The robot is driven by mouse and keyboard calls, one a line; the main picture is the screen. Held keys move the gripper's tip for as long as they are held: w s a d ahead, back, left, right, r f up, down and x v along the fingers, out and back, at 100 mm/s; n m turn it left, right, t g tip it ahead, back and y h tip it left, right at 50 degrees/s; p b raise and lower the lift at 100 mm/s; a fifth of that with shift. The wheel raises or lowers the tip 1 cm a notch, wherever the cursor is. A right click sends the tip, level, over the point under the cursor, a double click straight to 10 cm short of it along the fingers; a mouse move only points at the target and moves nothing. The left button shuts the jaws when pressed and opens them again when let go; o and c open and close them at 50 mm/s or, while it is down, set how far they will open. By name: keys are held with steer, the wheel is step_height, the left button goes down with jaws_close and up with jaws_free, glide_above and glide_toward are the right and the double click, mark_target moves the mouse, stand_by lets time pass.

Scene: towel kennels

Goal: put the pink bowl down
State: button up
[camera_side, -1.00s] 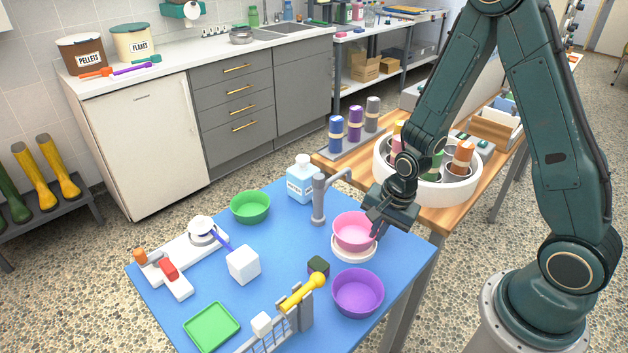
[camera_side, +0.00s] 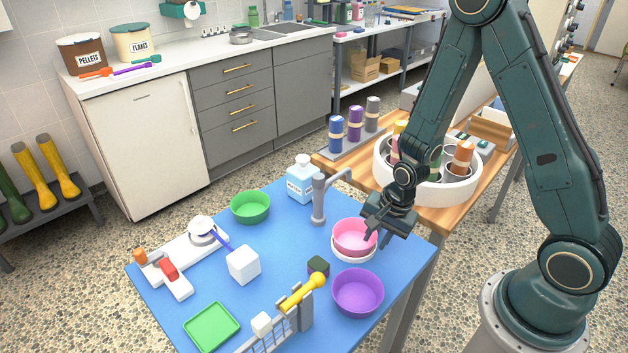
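The pink bowl (camera_side: 354,238) sits upright at the right part of the blue table, down in a white round dish or ring (camera_side: 354,259). Only the white rim shows below and around it. My gripper (camera_side: 378,239) is at the bowl's right edge. Its two fingers point down and look spread apart, one at the inner side of the rim and one outside it. Whether either finger touches the rim is too small to tell.
A purple bowl (camera_side: 358,292) stands just in front. A grey tap-like post (camera_side: 318,200) and a white-blue bottle (camera_side: 300,180) stand behind left. A green bowl (camera_side: 250,206) is farther left.

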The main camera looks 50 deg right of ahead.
steer(key=shift+r, duration=0.2)
steer(key=v, duration=1.2)
stand_by(0.5)
stand_by(0.6)
steer(key=s+a+r+n+t, duration=0.1)
steer(key=s+r+n, duration=0.5)
steer(key=r, duration=0.3)
steer(key=s+a+r+n+t, duration=0.2)
steer(key=s+r+n, duration=0.4)
steer(key=r+n, duration=0.3)
steer(key=shift+s+r+h, duration=0.2)
steer(key=shift+s+h, duration=0.05)
steer(key=shift+h, duration=0.05)
